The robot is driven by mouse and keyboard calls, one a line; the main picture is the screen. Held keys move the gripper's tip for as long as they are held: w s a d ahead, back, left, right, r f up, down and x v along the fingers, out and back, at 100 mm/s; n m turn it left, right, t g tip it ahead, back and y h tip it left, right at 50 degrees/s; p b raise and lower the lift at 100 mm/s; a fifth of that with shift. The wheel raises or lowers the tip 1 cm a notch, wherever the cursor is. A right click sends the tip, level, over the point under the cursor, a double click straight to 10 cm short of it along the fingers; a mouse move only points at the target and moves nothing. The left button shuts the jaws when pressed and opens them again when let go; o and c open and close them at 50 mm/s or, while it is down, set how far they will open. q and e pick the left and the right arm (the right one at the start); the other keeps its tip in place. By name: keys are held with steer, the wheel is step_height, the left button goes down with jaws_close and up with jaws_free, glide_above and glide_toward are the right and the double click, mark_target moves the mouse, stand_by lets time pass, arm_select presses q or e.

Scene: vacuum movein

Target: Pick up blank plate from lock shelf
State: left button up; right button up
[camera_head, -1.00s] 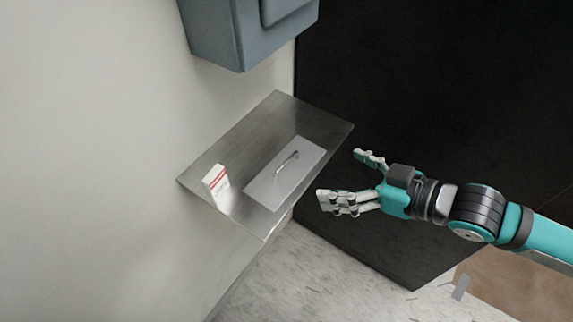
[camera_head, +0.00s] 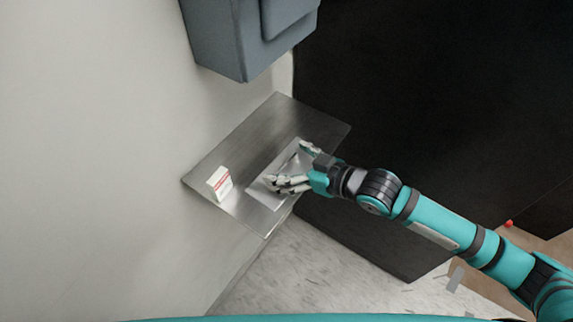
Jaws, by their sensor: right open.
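The blank plate (camera_head: 264,196) is a flat light-grey rectangle with a small bar handle (camera_head: 288,163) on top. It lies on the metal lock shelf (camera_head: 240,148) fixed to the wall. My right gripper (camera_head: 288,166) is open over the plate, with one finger on each side of the handle. The fingers and palm cover part of the plate and handle, so I cannot tell whether they touch it. My left gripper is not in view.
A small white box with a red stripe (camera_head: 219,184) stands on the shelf left of the plate. A blue-grey cabinet (camera_head: 225,45) hangs on the wall above. A black panel (camera_head: 420,110) stands behind and right of the shelf. Grey floor (camera_head: 310,270) lies below.

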steer(key=shift+w+a+f, duration=0.2)
steer(key=shift+w+a, duration=0.15)
steer(key=shift+a, duration=0.1)
steer(key=shift+s+d, duration=0.1)
steer(key=shift+c, duration=1)
steer(key=c, duration=0.9)
steer(key=shift+c, duration=0.4)
steer(key=shift+r, duration=0.15)
